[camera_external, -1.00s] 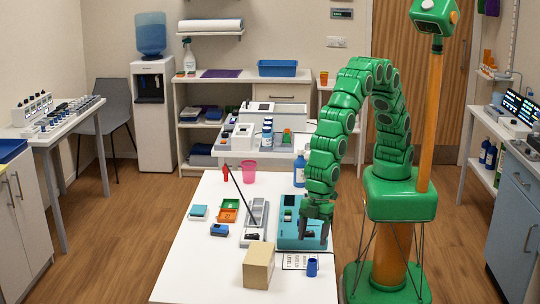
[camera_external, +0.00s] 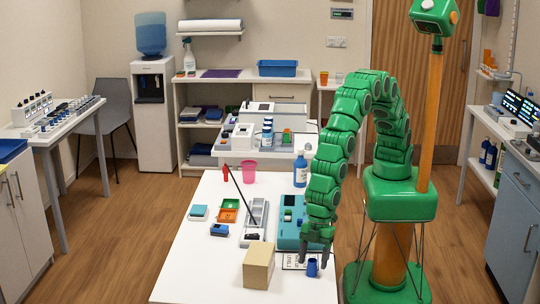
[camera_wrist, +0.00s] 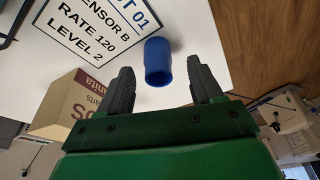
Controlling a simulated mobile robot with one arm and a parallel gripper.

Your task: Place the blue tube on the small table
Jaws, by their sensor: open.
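The blue tube (camera_external: 312,267) stands near the front right edge of the white table (camera_external: 195,262), beside a printed label card. In the wrist view the blue tube (camera_wrist: 158,62) lies ahead of and between the two spread fingers, not touching either. My gripper (camera_external: 315,258) is open and empty, just above and behind the tube in the external view; its dark fingers show in the wrist view (camera_wrist: 157,85). Which table the task calls small is not clear; a smaller white table (camera_external: 235,152) stands behind the front one, holding several devices.
A cardboard box (camera_external: 258,266) stands left of the tube. The label card (camera_external: 294,261) lies beside it. A teal tray (camera_external: 291,232), a grey tray (camera_external: 257,215), a blue bottle (camera_external: 300,171) and a pink cup (camera_external: 249,172) stand farther back. The table's front left is bare.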

